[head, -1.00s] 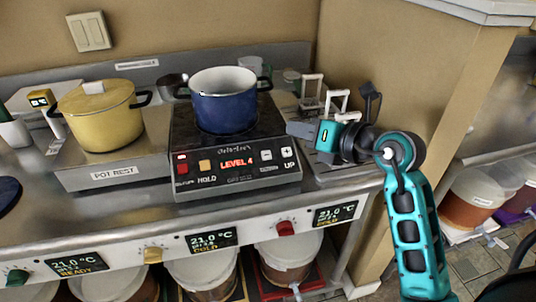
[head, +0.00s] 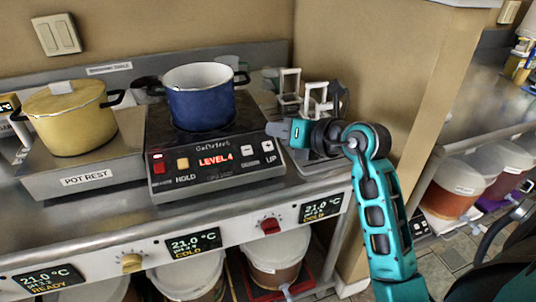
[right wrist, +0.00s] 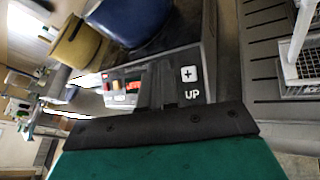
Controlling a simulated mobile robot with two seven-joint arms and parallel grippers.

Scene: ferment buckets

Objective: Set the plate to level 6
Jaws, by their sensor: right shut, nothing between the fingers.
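The black hot plate (head: 218,178) stands on the steel counter, its red display (head: 215,161) reading LEVEL 4. Its front panel has a white minus button (head: 250,149) and a white plus button (head: 268,146) marked UP. A blue pot (head: 200,104) sits on the plate. My right gripper (head: 270,129) is shut and empty, its tip just above and behind the plus button in the head view. In the right wrist view the dark fingers (right wrist: 163,88) show beside the plus button (right wrist: 189,74); contact cannot be told. My left gripper is not in view.
A yellow pot (head: 68,120) sits on the pot rest (head: 88,180) to the left. White-handled objects (head: 318,102) stand on a tray right of the plate, close to my right gripper. Knobs and temperature displays line the counter front, with buckets (head: 275,255) below.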

